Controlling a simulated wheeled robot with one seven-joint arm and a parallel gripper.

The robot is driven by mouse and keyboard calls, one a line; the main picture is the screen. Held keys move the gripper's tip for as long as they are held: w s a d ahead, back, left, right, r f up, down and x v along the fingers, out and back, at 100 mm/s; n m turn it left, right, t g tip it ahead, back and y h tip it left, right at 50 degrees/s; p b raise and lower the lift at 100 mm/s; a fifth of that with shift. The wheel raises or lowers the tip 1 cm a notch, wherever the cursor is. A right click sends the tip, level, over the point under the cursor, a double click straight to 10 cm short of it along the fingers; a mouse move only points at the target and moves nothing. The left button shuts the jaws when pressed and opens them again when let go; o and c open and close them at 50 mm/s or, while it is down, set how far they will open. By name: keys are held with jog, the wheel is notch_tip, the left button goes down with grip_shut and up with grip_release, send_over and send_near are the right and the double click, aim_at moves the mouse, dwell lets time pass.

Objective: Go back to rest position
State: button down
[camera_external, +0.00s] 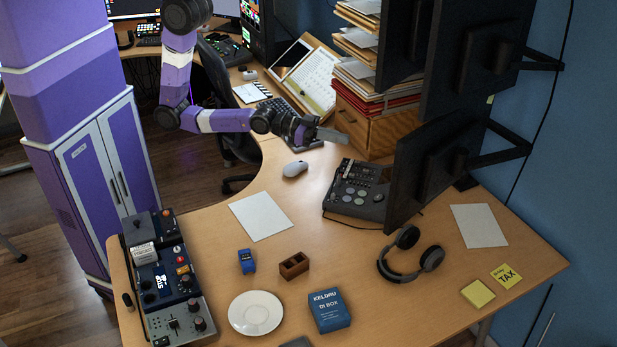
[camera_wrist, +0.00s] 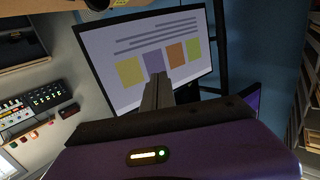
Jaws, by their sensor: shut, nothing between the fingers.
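My gripper (camera_external: 332,135) is held out over the back part of the wooden desk, near the monitors, at the end of my purple and white arm. Its fingers are shut together with nothing between them. In the wrist view my gripper (camera_wrist: 158,92) points toward a lit monitor screen (camera_wrist: 150,55) with coloured blocks on it. In the external view the gripper is apart from the dark monitor (camera_external: 435,165) to its right and above the desk.
The desk (camera_external: 340,250) holds a mouse (camera_external: 295,169), a phone-like console (camera_external: 356,190), headphones (camera_external: 410,255), a white plate (camera_external: 255,313), a blue box (camera_external: 329,311), a small wooden box (camera_external: 294,265) and an audio mixer (camera_external: 170,280). Stacked papers (camera_external: 365,75) stand behind the gripper.

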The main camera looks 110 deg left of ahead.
jog(key=s+d+g+b, duration=0.2)
jog(key=s, duration=2.8)
jog(key=shift+s+d+f+h+b, duration=0.15)
jog(key=shift+d+f+h+b, duration=0.2)
jog(key=shift+f, duration=0.1)
